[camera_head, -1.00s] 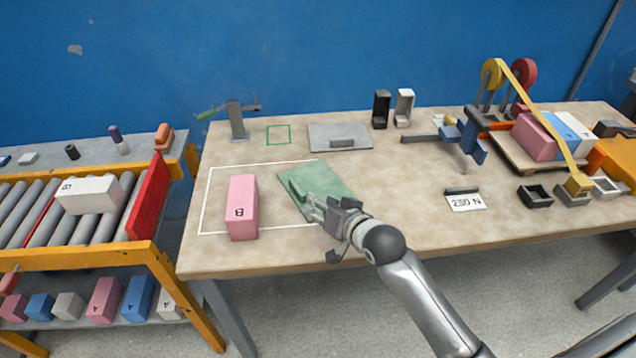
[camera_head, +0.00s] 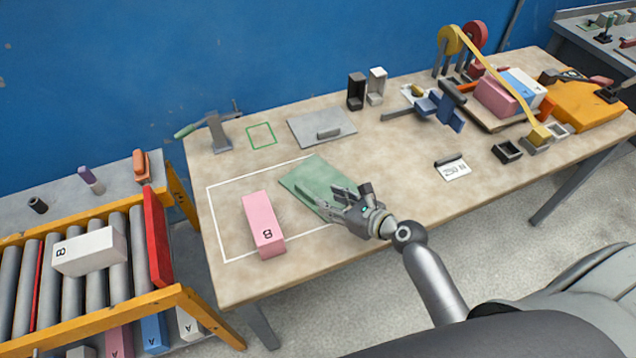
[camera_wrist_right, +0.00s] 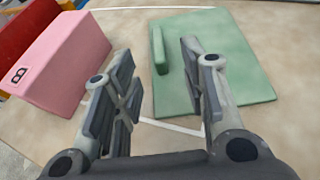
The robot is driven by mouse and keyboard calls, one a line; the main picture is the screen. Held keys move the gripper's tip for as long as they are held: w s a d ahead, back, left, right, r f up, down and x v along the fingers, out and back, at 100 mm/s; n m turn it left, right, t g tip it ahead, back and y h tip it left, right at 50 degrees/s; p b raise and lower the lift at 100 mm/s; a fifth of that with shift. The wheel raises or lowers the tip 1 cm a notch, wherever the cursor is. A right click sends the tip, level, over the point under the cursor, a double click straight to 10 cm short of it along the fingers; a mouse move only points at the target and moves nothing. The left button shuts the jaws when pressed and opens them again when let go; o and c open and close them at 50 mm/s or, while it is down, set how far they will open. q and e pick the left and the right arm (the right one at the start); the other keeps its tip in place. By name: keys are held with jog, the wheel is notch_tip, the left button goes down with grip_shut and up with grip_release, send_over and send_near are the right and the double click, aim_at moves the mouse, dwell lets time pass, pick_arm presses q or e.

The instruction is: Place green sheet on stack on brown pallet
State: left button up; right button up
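The green sheet (camera_head: 312,180) lies flat on the table, partly inside a white outline, with a raised green grip bar on it. In the right wrist view the sheet (camera_wrist_right: 230,70) is ahead of the fingers, and its bar stands between their lines. My right gripper (camera_head: 340,197) is open over the sheet's near right part, with nothing between its fingers (camera_wrist_right: 158,90). The brown pallet (camera_head: 487,118) is at the table's right and bears a stack of pink, blue and white blocks (camera_head: 500,97). My left gripper is out of view.
A pink block (camera_head: 263,222) marked B lies left of the sheet. A grey plate (camera_head: 322,127) with a handle is behind it. A yellow strap (camera_head: 490,75) runs down in front of the stack. A blue clamp-like tool (camera_head: 440,108) stands left of the pallet.

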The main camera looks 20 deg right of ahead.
aim_at(306, 190)
jog(key=shift+x, duration=4.2)
jog(key=shift+s+a, duration=0.15)
jog(key=shift+s, duration=0.05)
jog(key=shift+c, duration=0.3)
grip_shut()
